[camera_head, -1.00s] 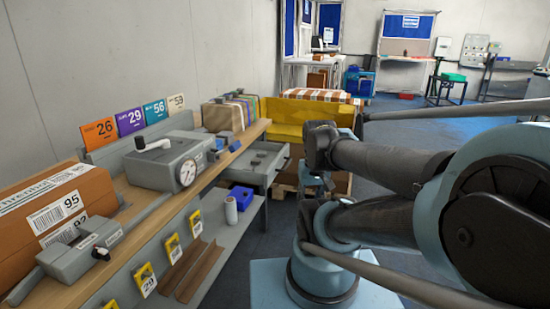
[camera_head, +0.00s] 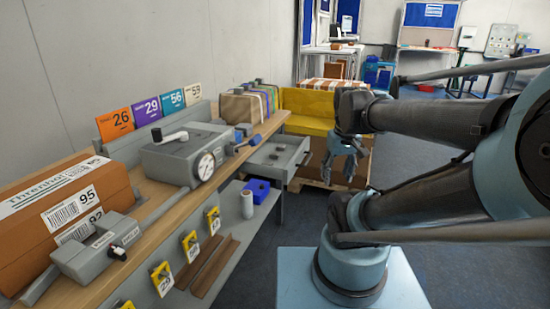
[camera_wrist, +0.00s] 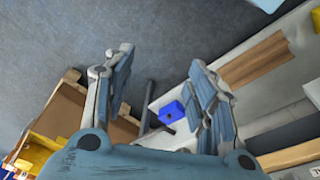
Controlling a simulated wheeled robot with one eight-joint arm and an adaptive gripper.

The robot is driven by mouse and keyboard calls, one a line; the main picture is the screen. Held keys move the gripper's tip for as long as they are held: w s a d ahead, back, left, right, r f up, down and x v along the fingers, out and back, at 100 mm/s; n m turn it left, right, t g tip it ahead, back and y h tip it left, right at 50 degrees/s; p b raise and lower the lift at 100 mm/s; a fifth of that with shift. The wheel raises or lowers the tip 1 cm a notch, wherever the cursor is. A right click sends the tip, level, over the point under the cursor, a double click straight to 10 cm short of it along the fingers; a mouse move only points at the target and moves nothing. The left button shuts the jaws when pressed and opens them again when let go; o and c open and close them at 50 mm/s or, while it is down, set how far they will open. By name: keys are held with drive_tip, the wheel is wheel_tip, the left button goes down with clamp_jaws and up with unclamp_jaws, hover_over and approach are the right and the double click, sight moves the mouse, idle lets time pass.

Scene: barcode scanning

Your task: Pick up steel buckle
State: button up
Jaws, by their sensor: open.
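My gripper (camera_head: 343,172) hangs open and empty to the right of the bench, in front of the yellow crate. In the wrist view its two fingers (camera_wrist: 158,60) are spread apart, with floor and the bench's lower shelf beyond them. Small dark pieces (camera_head: 279,151) lie in the open grey drawer (camera_head: 270,166), left of my gripper. They may include the steel buckle, but they are too small to tell. I cannot make out a buckle in the wrist view.
The wooden bench (camera_head: 160,205) carries a grey device with a dial (camera_head: 185,152), an orange box (camera_head: 60,215) and strapped parcels. A blue bin (camera_head: 257,189) and white roll (camera_head: 247,204) sit on the lower shelf. A yellow crate (camera_head: 306,110) stands behind.

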drive_tip(key=w+a+r+n, duration=0.4)
drive_tip(key=w+r, duration=0.3)
drive_tip(key=w, duration=0.2)
wheel_tip(320, 180, up, 3)
drive_tip(key=n+g, duration=0.2)
drive_tip(key=n, duration=0.6)
hover_over(276, 153)
drive_tip(key=f, duration=1.6)
drive_tip(key=shift+s+f, duration=0.1)
drive_tip(key=shift+s, duration=0.1)
drive_tip(key=c, duration=1.1)
